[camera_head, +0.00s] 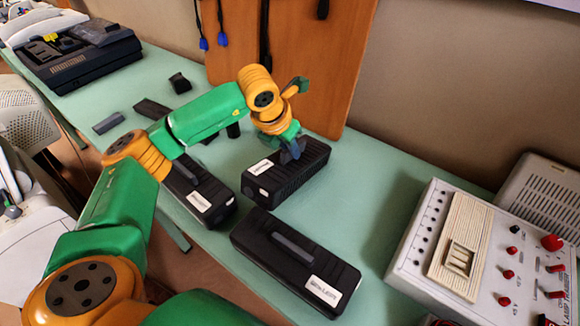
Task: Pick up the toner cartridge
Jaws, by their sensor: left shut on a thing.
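Several black toner cartridges with white labels and grip bars on top are on the green table. My left gripper (291,152) is above the back one (300,172), pointing down, and is shut on its top. The grip bar is mostly hidden by the fingers. I cannot tell whether this cartridge is lifted off the table. Another cartridge (222,202) is just left of it, partly behind my left arm. A third cartridge (320,277) lies nearer, at the front. My right gripper is not in view.
A grey-white instrument panel (420,245) with red knobs fills the right side. A wooden board (295,60) with hanging cables stands behind. A black device (85,62) is at the far left. Small dark parts (108,122) lie behind my arm. Bare table (365,190) is right of the held cartridge.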

